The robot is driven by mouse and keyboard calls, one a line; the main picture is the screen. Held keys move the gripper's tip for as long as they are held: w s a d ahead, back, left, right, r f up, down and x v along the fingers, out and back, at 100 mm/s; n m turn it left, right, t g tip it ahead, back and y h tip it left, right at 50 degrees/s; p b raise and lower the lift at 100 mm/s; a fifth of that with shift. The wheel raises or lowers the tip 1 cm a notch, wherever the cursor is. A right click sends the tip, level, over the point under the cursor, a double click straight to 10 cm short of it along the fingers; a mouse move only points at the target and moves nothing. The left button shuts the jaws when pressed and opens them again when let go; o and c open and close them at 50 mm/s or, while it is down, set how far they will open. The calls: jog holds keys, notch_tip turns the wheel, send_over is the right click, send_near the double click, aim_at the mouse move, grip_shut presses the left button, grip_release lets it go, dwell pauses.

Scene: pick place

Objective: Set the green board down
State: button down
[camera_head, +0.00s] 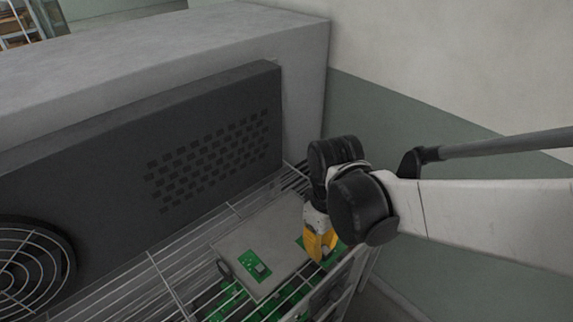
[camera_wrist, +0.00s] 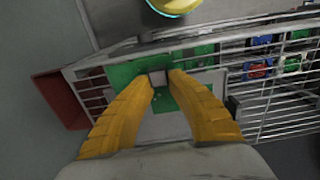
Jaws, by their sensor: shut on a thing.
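My gripper (camera_head: 320,245) has yellow fingers and points down over the right part of a wire rack. In the wrist view my gripper (camera_wrist: 163,82) is shut on a green board (camera_wrist: 128,73), with a small grey block on the board between the fingertips. In the head view the fingers hide most of this board, and only green slivers show beside them. I cannot tell whether the board touches the surface below. A second small green board (camera_head: 256,265) with a dark chip lies on a flat grey panel (camera_head: 250,235) left of my gripper.
Several green boards (camera_head: 228,302) lie lower in the wire rack (camera_head: 160,270). A dark perforated panel (camera_head: 210,150) stands behind it. A red bin (camera_wrist: 62,100) and blue and red items (camera_wrist: 262,40) show in the wrist view. The grey panel's middle is bare.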

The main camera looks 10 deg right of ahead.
jog(key=shift+w+f, duration=0.2)
jog(key=shift+w, duration=0.1)
jog(key=b, duration=0.4)
send_over(285, 248)
notch_tip(285, 248, down, 7)
jog(key=shift+s+r, duration=0.1)
jog(key=shift+r, duration=0.1)
jog(key=shift+f, duration=0.2)
jog(key=shift+f+b, duration=0.95)
jog(key=shift+f, duration=0.85)
jog(key=shift+f, duration=0.1)
jog(key=shift+f, duration=0.15)
jog(key=c, duration=1.4)
grip_release()
